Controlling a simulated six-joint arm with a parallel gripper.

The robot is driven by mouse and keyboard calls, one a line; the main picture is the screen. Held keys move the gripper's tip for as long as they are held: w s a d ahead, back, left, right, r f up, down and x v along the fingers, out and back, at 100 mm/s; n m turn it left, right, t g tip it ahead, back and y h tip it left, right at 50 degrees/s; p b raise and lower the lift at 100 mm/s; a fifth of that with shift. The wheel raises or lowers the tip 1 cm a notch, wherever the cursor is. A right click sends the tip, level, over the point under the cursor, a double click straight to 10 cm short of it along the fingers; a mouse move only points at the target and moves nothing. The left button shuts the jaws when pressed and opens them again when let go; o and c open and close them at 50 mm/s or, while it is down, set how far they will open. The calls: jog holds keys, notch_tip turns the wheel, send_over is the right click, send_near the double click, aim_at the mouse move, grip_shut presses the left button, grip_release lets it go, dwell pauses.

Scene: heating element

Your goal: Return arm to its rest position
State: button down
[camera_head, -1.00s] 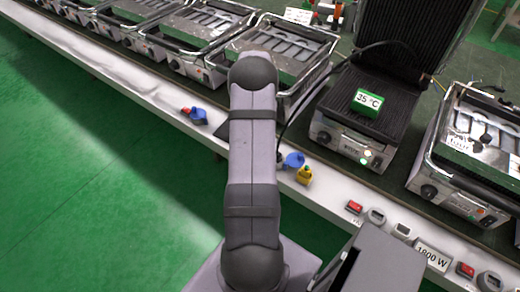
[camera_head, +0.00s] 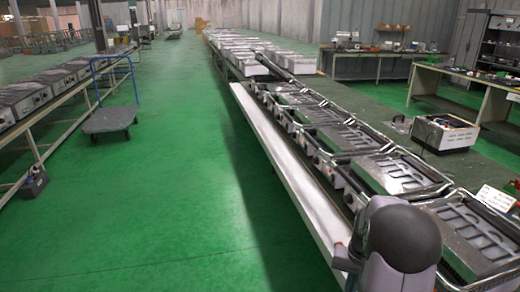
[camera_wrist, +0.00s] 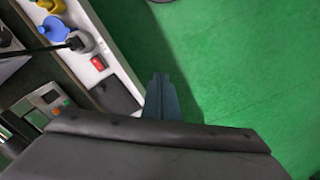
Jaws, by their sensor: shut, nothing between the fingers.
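In the wrist view, my gripper (camera_wrist: 161,82) is shut with nothing between its fingers. Its bluish-grey fingertips point toward the green floor, beside the white bench edge (camera_wrist: 122,66). In the head view, only a dark rounded part of my arm (camera_head: 403,238) shows at the bottom right, over the bench edge; the gripper is not in sight there.
In the wrist view, a blue plug (camera_wrist: 54,27), a yellow plug (camera_wrist: 52,5) and a red switch (camera_wrist: 97,63) sit on the bench edge. The head view shows rows of grills (camera_head: 385,172), a trolley (camera_head: 110,119) and open green floor (camera_head: 180,190).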

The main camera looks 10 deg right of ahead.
jog(key=s+a+r+n+p, duration=0.2)
jog(key=s+a, duration=0.4)
jog(key=a, duration=0.5)
jog(key=s+a+r+n+p, duration=0.2)
jog(key=s+a+r+n, duration=0.3)
jog(key=a, duration=0.6)
notch_tip(320, 180, up, 2)
jog(key=shift+s+a+r+p, duration=0.2)
jog(key=shift+s+a+p, duration=0.15)
jog(key=shift+s, duration=0.7)
